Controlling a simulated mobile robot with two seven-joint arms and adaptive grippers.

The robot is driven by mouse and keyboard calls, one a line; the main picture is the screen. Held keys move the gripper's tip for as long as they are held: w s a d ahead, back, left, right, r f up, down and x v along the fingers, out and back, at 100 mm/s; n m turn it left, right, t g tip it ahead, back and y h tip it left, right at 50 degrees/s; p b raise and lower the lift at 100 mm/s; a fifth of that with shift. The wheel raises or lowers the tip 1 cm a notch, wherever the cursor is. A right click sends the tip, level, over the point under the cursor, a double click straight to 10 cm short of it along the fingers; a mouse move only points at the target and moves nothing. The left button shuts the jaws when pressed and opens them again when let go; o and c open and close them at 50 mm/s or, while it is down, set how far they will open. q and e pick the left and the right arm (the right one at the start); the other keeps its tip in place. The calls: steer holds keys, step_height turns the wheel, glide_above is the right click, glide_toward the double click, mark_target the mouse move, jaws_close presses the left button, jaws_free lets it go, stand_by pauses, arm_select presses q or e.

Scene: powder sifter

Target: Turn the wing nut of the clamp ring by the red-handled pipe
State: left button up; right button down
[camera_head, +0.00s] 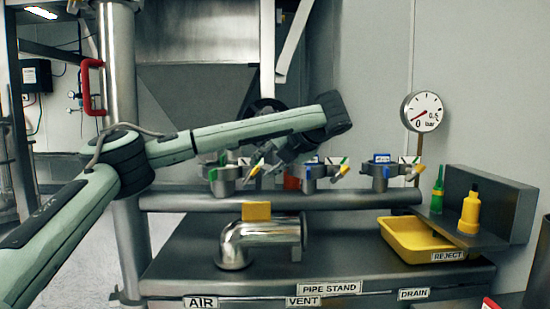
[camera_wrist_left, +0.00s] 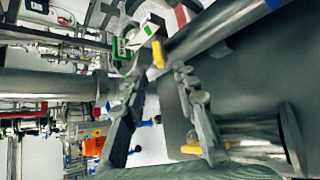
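The clamp ring (camera_head: 224,188) nearest the red-handled pipe (camera_head: 118,70) stands at the left of a horizontal pipe and carries a green tag. Its yellow wing nut (camera_head: 256,167) sticks out to the right. In the left wrist view the yellow wing nut (camera_wrist_left: 158,54) lies just beyond and between my fingertips, beside the green tag (camera_wrist_left: 121,47). My left gripper (camera_wrist_left: 156,72) is open and empty, with fingers on either side of the line to the nut. In the head view the left gripper (camera_head: 268,152) is partly hidden by my own arm. My right gripper is not in view.
Below are a shiny elbow pipe (camera_head: 262,236) and a yellow reject tray (camera_head: 385,228). A gauge (camera_head: 422,111) and a yellow bottle (camera_head: 470,210) are further right.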

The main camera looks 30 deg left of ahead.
arm_select(q)
steer(key=v, duration=0.5)
steer(key=shift+f, duration=0.1)
stand_by(0.4)
